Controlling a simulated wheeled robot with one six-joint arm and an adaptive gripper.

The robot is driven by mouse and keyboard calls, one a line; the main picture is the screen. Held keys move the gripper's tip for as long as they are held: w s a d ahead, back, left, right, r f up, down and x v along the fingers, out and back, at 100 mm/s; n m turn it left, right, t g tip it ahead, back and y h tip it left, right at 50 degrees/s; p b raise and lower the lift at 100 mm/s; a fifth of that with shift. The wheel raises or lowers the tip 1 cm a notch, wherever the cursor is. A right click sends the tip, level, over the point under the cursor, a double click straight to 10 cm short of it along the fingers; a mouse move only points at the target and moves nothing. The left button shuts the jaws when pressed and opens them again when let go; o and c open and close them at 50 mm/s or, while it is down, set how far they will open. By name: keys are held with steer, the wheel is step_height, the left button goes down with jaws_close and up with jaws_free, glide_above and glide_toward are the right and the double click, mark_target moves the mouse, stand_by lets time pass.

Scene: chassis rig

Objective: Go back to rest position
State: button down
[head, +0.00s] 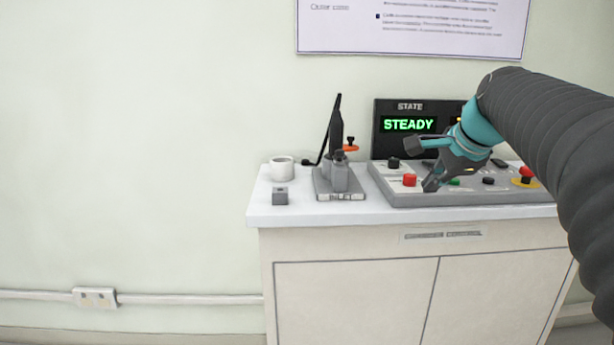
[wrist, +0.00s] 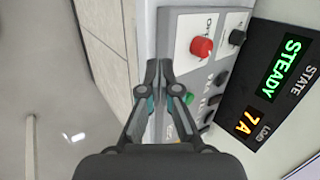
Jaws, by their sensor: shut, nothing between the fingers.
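My gripper (head: 431,184) is shut and empty. In the head view it hangs over the front of the grey control panel (head: 400,199), just right of the red button (head: 409,180). In the wrist view my gripper (wrist: 159,66) points along the panel's front edge, with the red button (wrist: 201,47) to its right. A green button (head: 453,182) is partly hidden behind my gripper; it also shows in the wrist view (wrist: 188,98). I cannot tell whether the fingertips touch the panel. My dark, ribbed arm reaches in from the right.
The display (head: 408,124) behind the panel reads STEADY. A black-and-grey fixture (head: 338,180), a white cup (head: 282,168) and a small grey block (head: 280,196) stand left of the panel on the white cabinet top (head: 305,213). A red knob (head: 526,172) sits at the panel's right. Space left of the cabinet is clear.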

steer(key=s+a+f+n+g, duration=0.1)
steer(key=s+a+f+n, duration=0.3)
steer(key=s+f+n, duration=0.4)
steer(key=s+a+f+n+h, duration=0.1)
steer(key=s+a+f+n, duration=0.3)
steer(key=s+f+n, duration=0.4)
steer(key=s+f, duration=0.5)
steer(key=s, duration=0.5)
steer(key=shift+a+g, duration=0.4)
